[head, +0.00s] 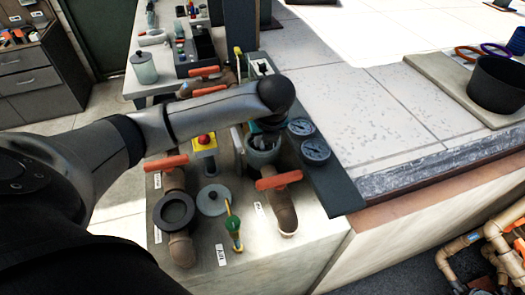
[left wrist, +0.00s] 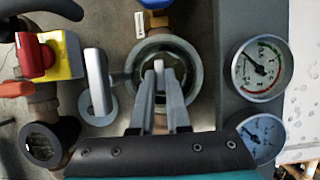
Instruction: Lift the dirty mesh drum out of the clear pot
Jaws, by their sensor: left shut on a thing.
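The clear pot (head: 262,158) stands on the pipework counter, its round grey rim open at the top. In the left wrist view the pot's rim (left wrist: 190,52) surrounds a dark interior. My left gripper (head: 265,143) comes down from above into the pot. In the left wrist view the fingers of my left gripper (left wrist: 159,88) are closed on a narrow pale upright piece inside the pot, apparently part of the mesh drum (left wrist: 159,70). The drum's mesh body is mostly hidden by the fingers and the pot wall. My right gripper is not in view.
Two gauges (head: 301,127) sit on the dark panel right of the pot. Orange-handled valves (head: 279,180), a red button on a yellow box (head: 205,140), a grey disc (head: 212,200) and a dark ring fitting (head: 174,211) crowd the counter. Open paving (head: 370,105) lies at right.

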